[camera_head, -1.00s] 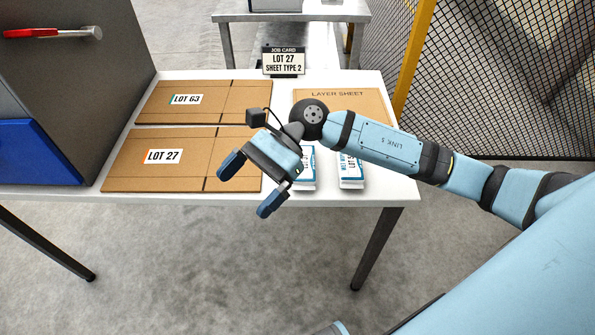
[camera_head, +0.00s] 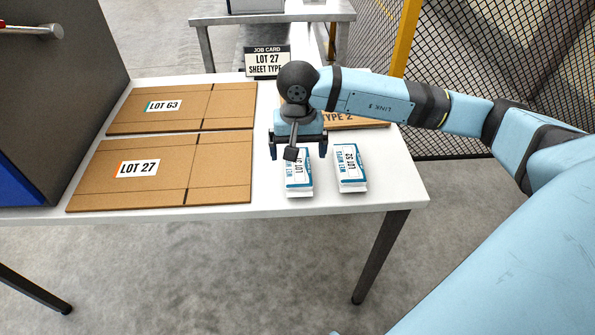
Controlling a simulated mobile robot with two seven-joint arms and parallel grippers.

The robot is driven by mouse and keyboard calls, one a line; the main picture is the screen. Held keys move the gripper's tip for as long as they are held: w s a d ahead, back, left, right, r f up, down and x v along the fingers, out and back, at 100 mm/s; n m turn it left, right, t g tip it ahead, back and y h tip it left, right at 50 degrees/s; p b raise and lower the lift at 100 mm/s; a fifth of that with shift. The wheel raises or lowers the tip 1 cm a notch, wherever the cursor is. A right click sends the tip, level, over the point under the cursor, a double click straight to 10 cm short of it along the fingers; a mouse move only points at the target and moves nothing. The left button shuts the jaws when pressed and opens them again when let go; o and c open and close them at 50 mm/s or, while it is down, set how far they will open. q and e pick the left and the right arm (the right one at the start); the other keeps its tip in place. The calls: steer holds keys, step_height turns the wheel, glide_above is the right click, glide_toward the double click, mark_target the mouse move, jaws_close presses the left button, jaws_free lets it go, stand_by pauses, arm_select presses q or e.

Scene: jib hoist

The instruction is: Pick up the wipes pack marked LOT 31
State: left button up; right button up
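Two white and blue wet wipes packs lie side by side near the table's front edge. The left wipes pack (camera_head: 299,186) has a LOT label, but its number is partly covered by my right gripper and I cannot read it fully. The right wipes pack (camera_head: 351,179) has a label that looks like LOT 52. My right gripper (camera_head: 298,154) is open, its two fingers pointing down toward the table, apart to the left and right of the far end of the left pack. I cannot tell its exact height above the pack. My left gripper is not in view.
Cardboard sheets marked LOT 63 (camera_head: 226,104) and LOT 27 (camera_head: 215,178) lie on the left of the white table (camera_head: 262,209). A job card (camera_head: 267,61) stands behind. A layer sheet (camera_head: 362,122) is partly behind my arm. A mesh fence (camera_head: 480,60) stands right.

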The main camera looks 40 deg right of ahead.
mark_target(298, 165)
step_height(298, 165, down, 6)
steer(key=shift+w+r+b, duration=0.1)
steer(key=shift+b, duration=0.25)
steer(key=c, duration=1)
